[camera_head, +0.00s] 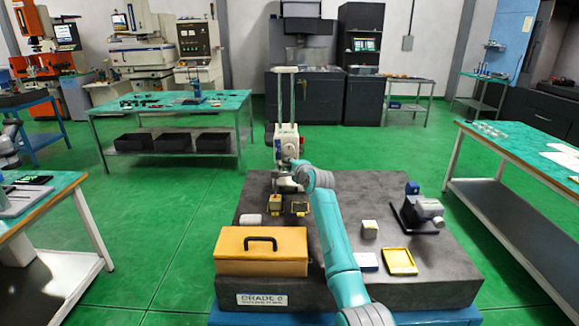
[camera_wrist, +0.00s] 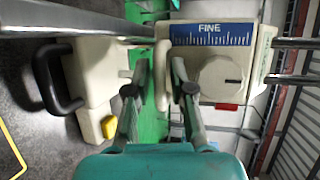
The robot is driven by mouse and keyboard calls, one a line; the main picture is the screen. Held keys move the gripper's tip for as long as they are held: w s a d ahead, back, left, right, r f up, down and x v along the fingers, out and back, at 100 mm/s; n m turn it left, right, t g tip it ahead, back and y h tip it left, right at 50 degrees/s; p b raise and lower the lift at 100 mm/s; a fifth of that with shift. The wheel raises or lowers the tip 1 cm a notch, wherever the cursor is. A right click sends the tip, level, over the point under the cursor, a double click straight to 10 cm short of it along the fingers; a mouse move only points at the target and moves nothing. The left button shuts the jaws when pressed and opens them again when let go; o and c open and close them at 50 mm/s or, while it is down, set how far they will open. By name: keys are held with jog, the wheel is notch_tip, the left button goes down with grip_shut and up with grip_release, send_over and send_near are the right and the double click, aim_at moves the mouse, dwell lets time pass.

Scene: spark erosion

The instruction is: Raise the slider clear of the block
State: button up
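The slider (camera_head: 287,139) is a cream-white body on two upright posts (camera_head: 285,92) at the back of the granite plate. In the wrist view, the slider (camera_wrist: 254,60) carries a blue FINE scale and a round knob (camera_wrist: 219,78). A cream body with a black handle (camera_wrist: 88,85) lies at left in the wrist view. I cannot tell which thing is the block, nor its contact with the slider.
The granite plate (camera_head: 340,285) bears an orange case (camera_head: 261,262) at front left. A pale cube (camera_head: 370,229), a yellow tray (camera_head: 399,262) and a dark-based instrument (camera_head: 418,213) stand to the right.

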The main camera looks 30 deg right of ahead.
aim_at(289, 150)
grip_shut()
notch_tip(289, 150, up, 6)
jog(key=shift+f, duration=0.1)
grip_release()
jog(key=shift+s, duration=0.1)
jog(key=v, duration=1.2)
